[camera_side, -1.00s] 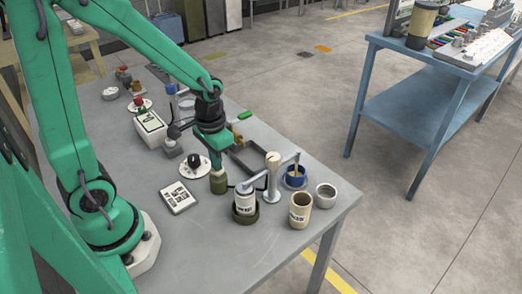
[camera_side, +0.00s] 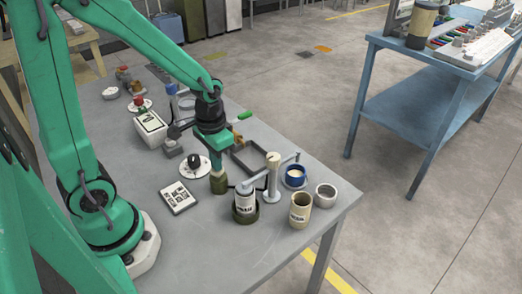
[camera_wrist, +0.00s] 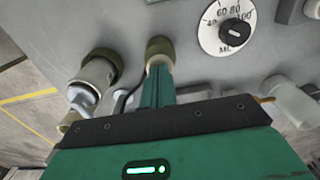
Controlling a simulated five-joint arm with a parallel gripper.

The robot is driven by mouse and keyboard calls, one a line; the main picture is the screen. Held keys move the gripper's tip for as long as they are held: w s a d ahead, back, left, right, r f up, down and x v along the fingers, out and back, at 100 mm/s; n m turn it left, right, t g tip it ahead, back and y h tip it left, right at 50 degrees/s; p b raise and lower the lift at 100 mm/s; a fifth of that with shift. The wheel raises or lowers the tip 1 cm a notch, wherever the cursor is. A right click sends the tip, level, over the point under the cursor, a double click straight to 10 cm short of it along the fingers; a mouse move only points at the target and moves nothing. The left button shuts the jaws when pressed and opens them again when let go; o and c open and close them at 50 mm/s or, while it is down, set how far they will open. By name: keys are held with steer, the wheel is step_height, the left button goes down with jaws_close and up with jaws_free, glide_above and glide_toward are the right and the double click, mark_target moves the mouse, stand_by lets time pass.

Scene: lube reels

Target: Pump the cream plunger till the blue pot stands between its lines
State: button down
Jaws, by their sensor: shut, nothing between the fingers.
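My gripper (camera_side: 217,171) is shut and points straight down on the top of a short olive cylinder (camera_side: 219,186). In the wrist view its closed fingertips (camera_wrist: 160,68) meet the cylinder's top (camera_wrist: 159,46) and hide part of it. The blue pot is upright and shows pale content inside. Its lines are too small to make out. No cream plunger shows clearly under the fingertips.
A dial (camera_side: 194,166) and label plate (camera_side: 178,197) lie left of my gripper. An open dark frame (camera_side: 250,155) lies behind.

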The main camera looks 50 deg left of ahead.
steer(key=shift+r, duration=3.2)
steer(key=shift+r, duration=0.1)
steer(key=s+d+r+t, duration=0.1)
steer(key=s+r+t, duration=0.4)
steer(key=r, duration=0.5)
steer(key=shift+s+d+r+t, duration=0.2)
steer(key=shift+s+d+t, duration=0.05)
steer(key=shift+s+t, duration=0.05)
steer(key=shift+w, duration=0.1)
steer(key=w+a+f+g, duration=0.1)
steer(key=w+f+g, duration=0.4)
steer(key=f, duration=0.2)
steer(key=shift+w+a+f+g, duration=0.2)
steer(key=shift+a+f+g, duration=0.1)
steer(key=shift+f, duration=0.1)
steer(key=shift+f, duration=0.15)
